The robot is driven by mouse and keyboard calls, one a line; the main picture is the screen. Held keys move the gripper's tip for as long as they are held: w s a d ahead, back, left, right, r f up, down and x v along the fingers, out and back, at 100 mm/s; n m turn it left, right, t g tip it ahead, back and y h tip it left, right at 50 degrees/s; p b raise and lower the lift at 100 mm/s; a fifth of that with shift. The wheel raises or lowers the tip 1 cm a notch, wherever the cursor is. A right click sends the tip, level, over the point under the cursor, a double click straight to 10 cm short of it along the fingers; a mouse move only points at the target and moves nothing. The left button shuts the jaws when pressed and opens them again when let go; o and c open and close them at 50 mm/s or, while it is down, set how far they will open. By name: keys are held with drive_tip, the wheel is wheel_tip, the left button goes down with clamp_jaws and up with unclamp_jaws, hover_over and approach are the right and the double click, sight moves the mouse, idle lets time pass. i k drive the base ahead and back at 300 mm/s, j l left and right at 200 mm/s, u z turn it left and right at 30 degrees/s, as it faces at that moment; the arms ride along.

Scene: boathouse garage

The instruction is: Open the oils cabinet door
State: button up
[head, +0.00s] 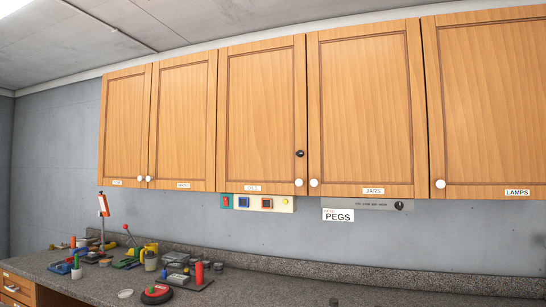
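A row of wooden wall cabinet doors hangs above the counter, and all of them look shut. The third door from the left (261,115) has a small label (252,188) that may read OILS, but it is too small to be sure. This door has a round white knob (299,182) at its lower right corner and a dark lock-like fitting (299,154) above the knob. The labels on the two doors to its left (183,120) are too small to read. My gripper is not in view.
Doors labelled JARS (364,110) and LAMPS (490,100) are to the right. Below hang a switch panel (258,203), a PEGS sign (338,215) and a grey strip with a dark knob (398,205). The counter (250,290) holds clutter at left; its right part is mostly clear.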

sight(262, 113)
drive_tip(key=i+j, duration=0.7)
drive_tip(key=j, duration=0.2)
drive_tip(key=i+j, duration=0.35)
drive_tip(key=j+z, duration=0.05)
drive_tip(key=j, duration=0.05)
